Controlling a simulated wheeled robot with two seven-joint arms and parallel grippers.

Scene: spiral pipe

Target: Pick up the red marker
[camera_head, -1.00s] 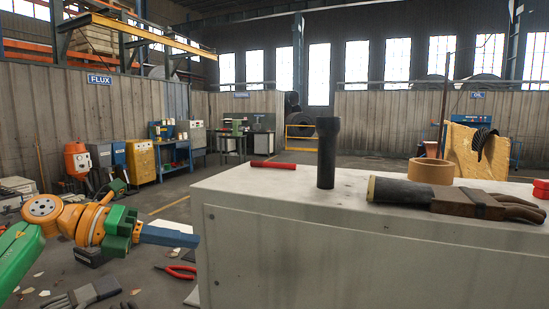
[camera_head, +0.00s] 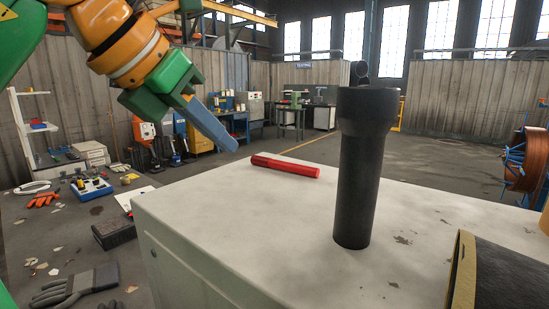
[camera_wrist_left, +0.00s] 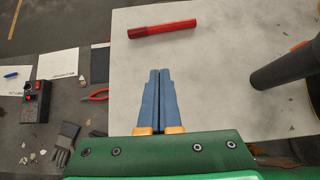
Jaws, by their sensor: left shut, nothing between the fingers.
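The red marker (camera_head: 285,166) lies on its side on the light grey cabinet top (camera_head: 240,215), near its far left edge. My left gripper (camera_head: 232,147) reaches in from the upper left, just left of the marker and above the cabinet's edge. Its blue fingers are together and empty. In the left wrist view the marker (camera_wrist_left: 162,30) lies ahead of the closed fingertips (camera_wrist_left: 159,72), apart from them. My right gripper does not show.
A black flashlight (camera_head: 362,170) stands upright on the cabinet, right of the marker. Red pliers (camera_wrist_left: 95,95) and a glove (camera_wrist_left: 66,140) lie on the floor beside the cabinet. The cabinet top around the marker is clear.

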